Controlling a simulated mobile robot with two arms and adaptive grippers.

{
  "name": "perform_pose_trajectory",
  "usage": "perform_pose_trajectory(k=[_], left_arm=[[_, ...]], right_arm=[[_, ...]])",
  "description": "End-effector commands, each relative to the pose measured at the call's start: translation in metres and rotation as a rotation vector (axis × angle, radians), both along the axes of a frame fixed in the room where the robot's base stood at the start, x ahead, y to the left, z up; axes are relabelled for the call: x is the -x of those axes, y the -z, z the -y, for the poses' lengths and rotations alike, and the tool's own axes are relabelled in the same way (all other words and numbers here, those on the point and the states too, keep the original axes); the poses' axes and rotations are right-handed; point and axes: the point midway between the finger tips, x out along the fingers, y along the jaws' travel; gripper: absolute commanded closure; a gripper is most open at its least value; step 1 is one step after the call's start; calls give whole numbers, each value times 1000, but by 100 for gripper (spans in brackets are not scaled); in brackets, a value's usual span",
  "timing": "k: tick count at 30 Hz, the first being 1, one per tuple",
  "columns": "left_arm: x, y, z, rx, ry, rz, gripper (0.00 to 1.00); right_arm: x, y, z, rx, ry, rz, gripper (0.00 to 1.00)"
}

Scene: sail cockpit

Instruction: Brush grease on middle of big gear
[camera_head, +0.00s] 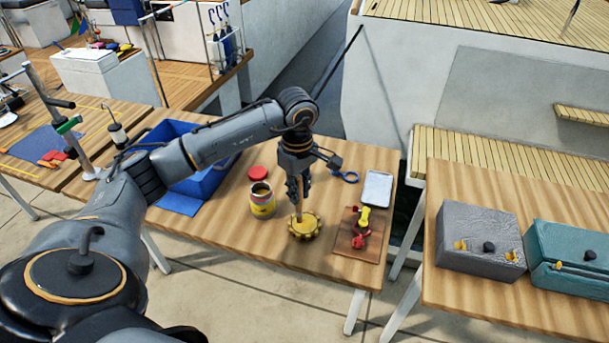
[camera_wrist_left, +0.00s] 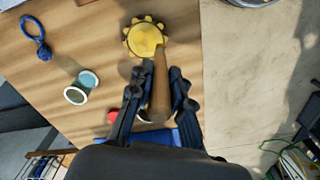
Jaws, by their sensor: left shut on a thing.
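The big gear (camera_head: 303,232) is yellow and toothed and lies flat on the wooden table; it also shows at the top of the left wrist view (camera_wrist_left: 140,38). My left gripper (camera_head: 298,192) is above it, shut on a wooden-handled brush (camera_wrist_left: 159,92). The brush points down, its lower end over the gear's middle area. I cannot tell whether the bristles touch the gear. My right gripper is not in view.
A brown board (camera_head: 343,247) with red and yellow items and a pale tray (camera_head: 377,188) are right of the gear. A blue bin (camera_head: 213,180) stands to the left. A blue ring-shaped item (camera_head: 347,176) lies behind. Grey (camera_head: 470,232) and teal (camera_head: 570,250) boxes sit on another table.

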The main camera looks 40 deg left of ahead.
Motion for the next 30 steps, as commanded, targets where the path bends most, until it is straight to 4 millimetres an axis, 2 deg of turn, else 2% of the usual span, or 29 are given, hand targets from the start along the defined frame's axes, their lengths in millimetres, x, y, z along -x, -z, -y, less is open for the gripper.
perform_pose_trajectory(k=[3, 12, 30], left_arm=[[1, -14, -1, -1, -3, 1, 100], [4, -38, -3, -1, -12, 0, 100], [4, -39, -3, -1, -13, 0, 100]], right_arm=[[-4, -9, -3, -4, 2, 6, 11], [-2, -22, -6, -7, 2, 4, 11], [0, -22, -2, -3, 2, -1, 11]])
